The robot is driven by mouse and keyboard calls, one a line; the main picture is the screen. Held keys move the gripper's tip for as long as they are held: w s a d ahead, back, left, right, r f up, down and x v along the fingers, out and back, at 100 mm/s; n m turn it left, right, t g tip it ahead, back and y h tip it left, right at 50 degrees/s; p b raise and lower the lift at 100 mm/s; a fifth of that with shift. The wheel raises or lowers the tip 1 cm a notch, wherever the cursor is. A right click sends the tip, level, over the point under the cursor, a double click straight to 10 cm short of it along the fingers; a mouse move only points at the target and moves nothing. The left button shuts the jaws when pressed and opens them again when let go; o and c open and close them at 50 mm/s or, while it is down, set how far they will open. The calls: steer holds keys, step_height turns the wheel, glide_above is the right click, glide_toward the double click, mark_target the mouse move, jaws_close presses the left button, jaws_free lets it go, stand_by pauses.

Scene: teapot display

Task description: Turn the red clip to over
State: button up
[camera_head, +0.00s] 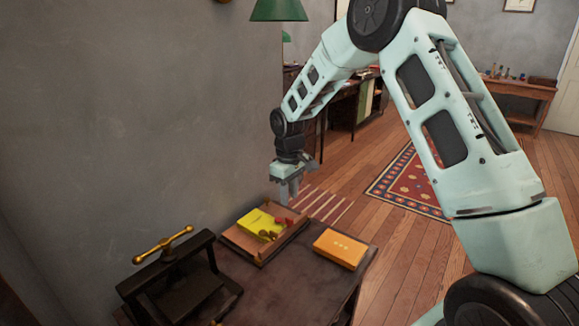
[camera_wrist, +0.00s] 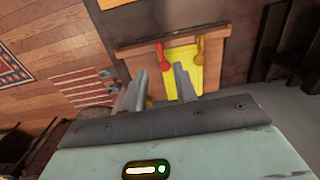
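A small red clip (camera_head: 284,221) lies at the right edge of a yellow pad (camera_head: 256,222) in a wooden tray on the dark table. In the wrist view the red clip (camera_wrist: 163,56) stands against the yellow pad (camera_wrist: 184,58), beside a brass-coloured clip (camera_wrist: 199,46). My gripper (camera_head: 288,190) hangs above and behind the tray in the head view, apart from the clip. In the wrist view its two fingers (camera_wrist: 161,70) are spread with nothing between them. The exact shape and turn of the red clip are too small to tell.
The wooden tray (camera_head: 240,246) has a raised rim. An orange box (camera_head: 341,247) lies right of it on the table (camera_head: 290,276). A dark press with a brass handle (camera_head: 163,244) stands at the left. The grey wall (camera_head: 140,120) is close behind the tray.

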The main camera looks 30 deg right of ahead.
step_height(320, 180, up, 10)
stand_by(0.3)
steer(key=shift+f, duration=0.1)
stand_by(0.3)
steer(key=s+a+r+n, duration=0.2)
steer(key=s+a+r, duration=0.1)
steer(key=s+a, duration=1.3)
steer(key=s+a+f, duration=0.1)
steer(key=s+a, duration=0.1)
steer(key=s, duration=0.8)
steer(key=s+a+f+n+p, duration=0.1)
steer(key=s+a, duration=0.2)
steer(key=s, duration=0.6)
steer(key=shift+s+a+y, duration=0.15)
steer(key=shift+s+y, duration=0.15)
steer(key=shift+s, duration=0.1)
